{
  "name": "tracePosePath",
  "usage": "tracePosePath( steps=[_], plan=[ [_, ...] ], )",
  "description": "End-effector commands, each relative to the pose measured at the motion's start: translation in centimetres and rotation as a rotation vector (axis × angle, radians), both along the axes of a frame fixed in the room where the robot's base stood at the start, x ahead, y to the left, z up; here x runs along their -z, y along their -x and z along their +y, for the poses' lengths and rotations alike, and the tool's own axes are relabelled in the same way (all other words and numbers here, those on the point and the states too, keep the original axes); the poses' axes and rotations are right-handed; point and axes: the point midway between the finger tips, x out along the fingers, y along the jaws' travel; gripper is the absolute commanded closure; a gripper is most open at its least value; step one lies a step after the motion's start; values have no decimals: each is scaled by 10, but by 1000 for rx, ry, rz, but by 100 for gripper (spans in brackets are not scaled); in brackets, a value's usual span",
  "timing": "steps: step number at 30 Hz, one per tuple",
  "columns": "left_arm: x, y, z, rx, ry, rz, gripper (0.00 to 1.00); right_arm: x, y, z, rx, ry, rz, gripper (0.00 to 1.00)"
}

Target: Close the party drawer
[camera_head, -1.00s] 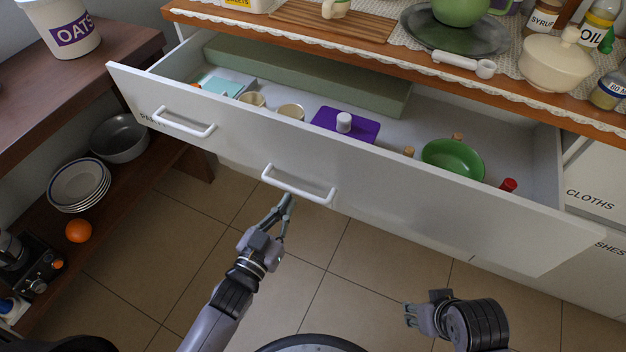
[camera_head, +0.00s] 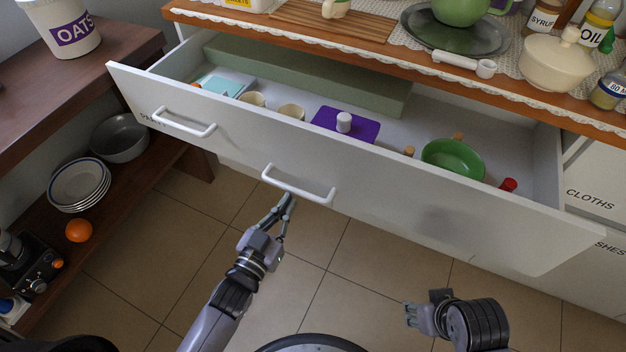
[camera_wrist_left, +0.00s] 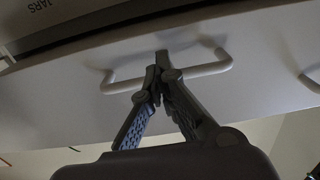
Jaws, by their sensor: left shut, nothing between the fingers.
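The party drawer (camera_head: 400,200) is a wide white drawer pulled far out from under the counter. Its front carries two white bar handles, a left one (camera_head: 184,122) and a middle one (camera_head: 298,185). My left gripper (camera_head: 288,197) is shut and empty, with its fingertips close to the middle handle. In the left wrist view the fingertips (camera_wrist_left: 161,60) overlap the handle (camera_wrist_left: 205,70) near its middle; I cannot tell whether they touch it or the drawer front. My right gripper (camera_head: 409,314) is low at the right, away from the drawer; its finger state is unclear.
The drawer holds a long green box (camera_head: 310,78), a purple item (camera_head: 360,128), a green bowl (camera_head: 453,158), cups and small things. The counter above (camera_head: 400,50) is cluttered. A brown shelf (camera_head: 100,75) stands left. The floor (camera_head: 350,265) in front is clear.

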Motion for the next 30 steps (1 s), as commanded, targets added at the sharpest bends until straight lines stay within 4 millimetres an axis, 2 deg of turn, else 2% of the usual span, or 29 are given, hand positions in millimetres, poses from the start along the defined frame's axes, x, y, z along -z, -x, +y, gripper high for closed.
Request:
tracePosePath(
  steps=[30],
  plan=[
    [0,-19,-7,0,0,0,100,8,0,0,0,2,9,62]
  ],
)
